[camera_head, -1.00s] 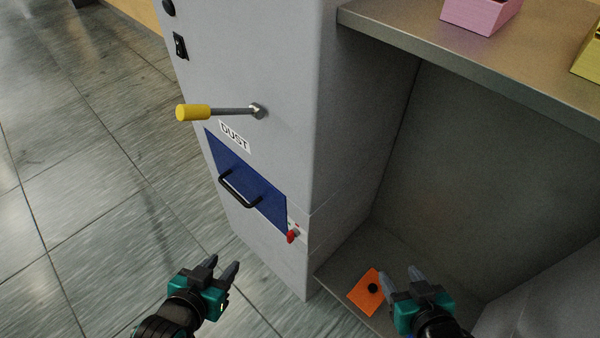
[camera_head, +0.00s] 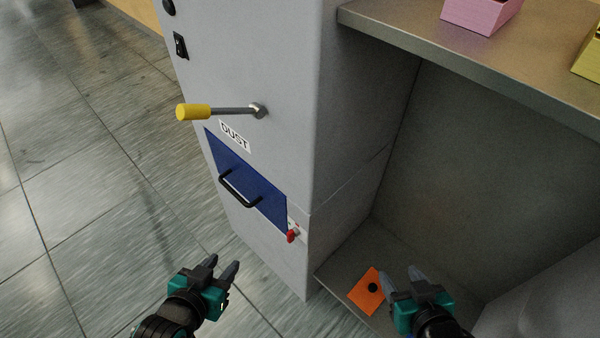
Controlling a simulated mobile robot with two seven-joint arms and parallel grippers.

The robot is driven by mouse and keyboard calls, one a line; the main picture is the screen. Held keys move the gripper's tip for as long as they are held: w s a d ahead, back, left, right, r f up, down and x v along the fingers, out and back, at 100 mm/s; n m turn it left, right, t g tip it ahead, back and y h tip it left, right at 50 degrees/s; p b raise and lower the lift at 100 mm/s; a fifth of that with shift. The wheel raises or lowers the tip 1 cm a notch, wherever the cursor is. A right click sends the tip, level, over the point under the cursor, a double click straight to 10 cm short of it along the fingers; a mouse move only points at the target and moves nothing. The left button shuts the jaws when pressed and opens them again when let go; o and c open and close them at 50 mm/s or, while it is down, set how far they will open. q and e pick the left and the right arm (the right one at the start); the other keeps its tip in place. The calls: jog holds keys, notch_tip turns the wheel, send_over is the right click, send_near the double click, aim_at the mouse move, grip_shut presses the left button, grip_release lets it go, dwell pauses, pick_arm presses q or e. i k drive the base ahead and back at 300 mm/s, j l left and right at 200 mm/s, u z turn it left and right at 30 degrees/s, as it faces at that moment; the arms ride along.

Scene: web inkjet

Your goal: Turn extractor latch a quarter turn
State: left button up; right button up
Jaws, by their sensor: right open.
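A grey cabinet (camera_head: 270,60) has a blue drawer front (camera_head: 250,185) with a black bar handle (camera_head: 238,189), below a DUST label (camera_head: 235,136). A small red latch (camera_head: 292,236) sits on a pale plate at the drawer's lower right corner. Above the label, a lever with a yellow grip (camera_head: 193,112) points left from its pivot. My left gripper (camera_head: 224,263) is open and empty, below and left of the red latch. My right gripper (camera_head: 399,272) is open, to the right of the latch and below it in the picture. Neither touches the latch.
An orange square with a black knob (camera_head: 372,287) is beside my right gripper, on the floor of the recess. A shelf (camera_head: 400,32) above carries a pink bin (camera_head: 480,14) and a yellow bin (camera_head: 590,55). Tiled floor at left is clear.

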aim_at(291, 234)
jog(key=i+j+z, duration=0.1)
jog(key=j+z, duration=0.2)
jog(key=j, duration=0.65)
jog(key=j+z, duration=0.3)
jog(key=j, duration=0.65)
jog(key=k+j+z, duration=0.15)
jog(key=j+z, duration=0.15)
jog(key=j, duration=0.6)
